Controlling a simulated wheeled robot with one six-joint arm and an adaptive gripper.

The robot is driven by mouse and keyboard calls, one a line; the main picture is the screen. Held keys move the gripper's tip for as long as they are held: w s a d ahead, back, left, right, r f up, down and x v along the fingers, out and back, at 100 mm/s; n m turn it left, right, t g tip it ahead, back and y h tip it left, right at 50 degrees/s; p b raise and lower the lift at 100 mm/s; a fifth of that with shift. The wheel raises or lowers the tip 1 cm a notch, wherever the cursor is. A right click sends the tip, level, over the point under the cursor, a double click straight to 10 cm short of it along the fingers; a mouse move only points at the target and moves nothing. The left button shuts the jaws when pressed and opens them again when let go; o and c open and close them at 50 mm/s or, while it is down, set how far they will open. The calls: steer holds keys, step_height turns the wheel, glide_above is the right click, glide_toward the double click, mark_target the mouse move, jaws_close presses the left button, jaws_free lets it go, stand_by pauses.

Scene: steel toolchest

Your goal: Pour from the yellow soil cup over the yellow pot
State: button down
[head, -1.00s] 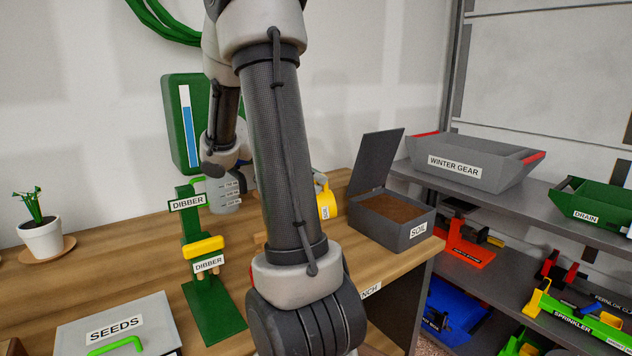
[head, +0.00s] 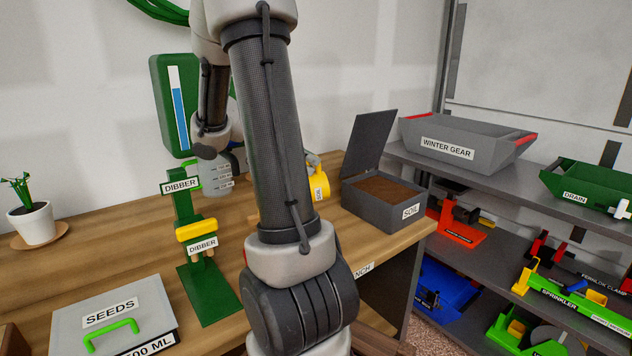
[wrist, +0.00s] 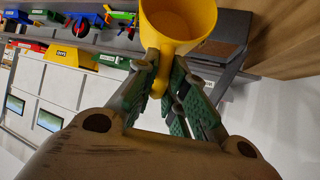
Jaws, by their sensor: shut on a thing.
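The yellow soil cup (head: 319,184) shows in the head view just right of my arm, above the bench and left of the soil box; my arm covers part of it. In the wrist view the yellow cup (wrist: 178,20) fills the top middle, its mouth partly seen and its inside tan-yellow; I cannot tell how much soil it holds. My gripper (wrist: 167,72) is shut on the cup's handle, with the fingers on either side of it. In the head view the gripper is hidden behind my arm. I see no yellow pot in either view.
An open grey soil box (head: 370,210) stands at the bench's right end. A green dibber stand (head: 205,285), a seeds box (head: 150,318) and a white potted plant (head: 33,224) are on the left. Shelves with a winter gear bin (head: 480,138) and coloured tools are at right.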

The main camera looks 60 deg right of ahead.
stand_by(0.3)
steer(key=shift+s+d+r+t+y, duration=0.1)
steer(key=shift+s+d+t+y, duration=1.3)
steer(key=shift+d, duration=0.25)
steer(key=s+d+t+y, duration=0.1)
steer(key=s+d+f+t+y, duration=0.1)
steer(key=d+y, duration=0.1)
steer(key=shift+s+f, duration=0.15)
steer(key=shift+s, duration=0.1)
steer(key=shift+s+d+f+t+y, duration=0.5)
steer(key=shift+d+f+t+y, duration=0.1)
steer(key=shift+t+y, duration=0.15)
steer(key=shift+s+d+f+t+y, duration=0.45)
steer(key=shift+d+f+t+y, duration=0.15)
steer(key=shift+y, duration=0.25)
